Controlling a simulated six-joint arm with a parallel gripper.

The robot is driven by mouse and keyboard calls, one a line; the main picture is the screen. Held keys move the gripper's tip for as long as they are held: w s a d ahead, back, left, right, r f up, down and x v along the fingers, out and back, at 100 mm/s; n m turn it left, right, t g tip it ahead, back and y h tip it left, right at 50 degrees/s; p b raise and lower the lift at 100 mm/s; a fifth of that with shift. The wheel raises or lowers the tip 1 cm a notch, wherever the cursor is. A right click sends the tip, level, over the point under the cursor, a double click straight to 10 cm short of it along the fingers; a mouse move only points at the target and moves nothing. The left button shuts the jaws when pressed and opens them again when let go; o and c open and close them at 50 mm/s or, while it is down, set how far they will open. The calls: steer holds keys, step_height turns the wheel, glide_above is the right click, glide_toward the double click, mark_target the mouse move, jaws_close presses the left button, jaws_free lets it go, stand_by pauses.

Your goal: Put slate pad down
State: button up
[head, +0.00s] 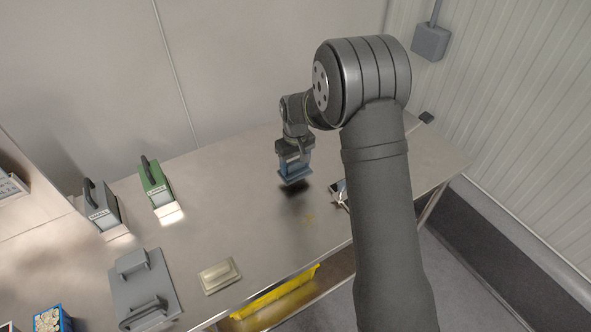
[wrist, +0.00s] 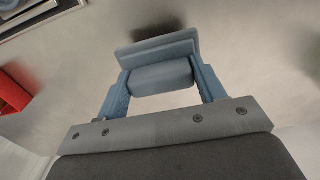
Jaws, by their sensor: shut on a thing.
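The slate pad is a blue-grey flat plate with a rounded grip on its back. In the head view the slate pad (head: 295,174) hangs below my gripper (head: 294,156), above the table's far part. A dark shadow lies on the table under it, so it seems a little above the surface. In the wrist view the pad (wrist: 158,49) shows beyond its rounded grip, and my gripper (wrist: 161,78) is shut on that grip from both sides with blue fingers. The pad's underside is hidden.
A green handled block (head: 155,184) and a grey one (head: 102,206) stand at left. A grey plate with handles (head: 160,268) and a beige block (head: 220,275) lie nearer. A small device (head: 338,189) lies right of the pad. The table (head: 235,190) between is bare.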

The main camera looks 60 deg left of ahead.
mark_target(296, 170)
steer(key=shift+f, duration=1.5)
steer(key=o, duration=1)
steer(key=shift+f, duration=0.15)
steer(key=shift+c, duration=0.2)
step_height(296, 170, up, 12)
steer(key=shift+r, duration=0.15)
step_height(296, 170, down, 12)
steer(key=shift+d+f, duration=0.1)
steer(key=shift+f, duration=0.15)
steer(key=shift+r, duration=2.2)
